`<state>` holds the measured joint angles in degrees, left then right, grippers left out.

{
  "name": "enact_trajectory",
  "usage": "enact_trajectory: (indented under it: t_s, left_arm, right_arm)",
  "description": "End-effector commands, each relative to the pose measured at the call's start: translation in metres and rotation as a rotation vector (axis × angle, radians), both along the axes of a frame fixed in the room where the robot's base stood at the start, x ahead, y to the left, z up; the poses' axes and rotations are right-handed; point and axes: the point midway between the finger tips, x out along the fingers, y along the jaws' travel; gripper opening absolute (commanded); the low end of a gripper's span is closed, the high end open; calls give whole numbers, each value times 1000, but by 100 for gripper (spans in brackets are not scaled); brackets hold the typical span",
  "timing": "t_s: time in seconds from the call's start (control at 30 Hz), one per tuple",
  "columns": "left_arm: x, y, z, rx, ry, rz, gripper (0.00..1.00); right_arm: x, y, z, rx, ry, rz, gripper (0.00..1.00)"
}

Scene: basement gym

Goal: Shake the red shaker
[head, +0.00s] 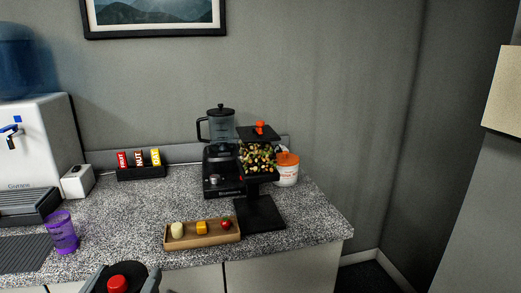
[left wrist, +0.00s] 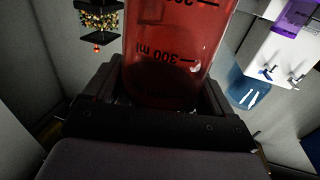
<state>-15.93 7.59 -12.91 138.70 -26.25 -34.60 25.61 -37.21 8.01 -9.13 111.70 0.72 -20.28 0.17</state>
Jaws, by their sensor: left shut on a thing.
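The red shaker (left wrist: 170,50) is see-through red with black volume marks, one reading 300 ml, and fills the top middle of the left wrist view. My left gripper (left wrist: 165,100) is shut on it, with a dark finger on each side of its body. In the head view, the shaker's black lid with its red cap (head: 118,284) shows at the bottom edge, between the grey fingers of my left gripper (head: 122,281). The rest of the shaker is cut off below that frame. My right gripper is in neither view.
The counter's middle is clear.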

Motion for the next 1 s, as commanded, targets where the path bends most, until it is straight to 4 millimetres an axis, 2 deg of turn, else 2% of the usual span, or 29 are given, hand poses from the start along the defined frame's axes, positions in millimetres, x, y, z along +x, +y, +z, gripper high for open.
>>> enact_trajectory:
  t_s: [0.07,0.1,0.17,0.23,0.27,0.4,0.47,0.53,0.57,0.6,0.67,0.73,0.77,0.93,1.0]
  left_arm:
    - [0,0,-17,1,18,2,26]
    - [-1,0,-39,1,27,1,26]
    - [-1,0,-64,-1,26,3,26]
    - [0,0,-76,-3,14,2,26]
    - [0,0,-75,-1,8,0,26]
    - [0,-1,-16,1,-12,-5,26]
    - [1,0,-1,0,-4,-2,26]
    - [0,0,-5,-1,10,0,26]
    - [0,0,-18,0,19,2,26]
    - [-1,0,-39,0,28,1,26]
    - [-1,0,-64,-1,26,3,26]
    - [0,0,-76,-3,14,2,26]
    - [0,0,-75,-2,9,0,26]
    - [1,0,-6,-1,-10,-3,26]
    - [1,0,0,-1,3,-2,26]
  right_arm:
    - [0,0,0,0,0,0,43]
    - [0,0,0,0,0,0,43]
    - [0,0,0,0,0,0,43]
    - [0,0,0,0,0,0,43]
    - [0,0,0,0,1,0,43]
    - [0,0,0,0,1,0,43]
    - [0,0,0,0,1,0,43]
    - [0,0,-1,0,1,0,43]
    - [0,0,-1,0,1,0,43]
    - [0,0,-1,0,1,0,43]
    - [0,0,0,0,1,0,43]
    - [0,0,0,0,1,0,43]
    - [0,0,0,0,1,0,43]
    - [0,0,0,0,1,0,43]
    - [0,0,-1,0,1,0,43]
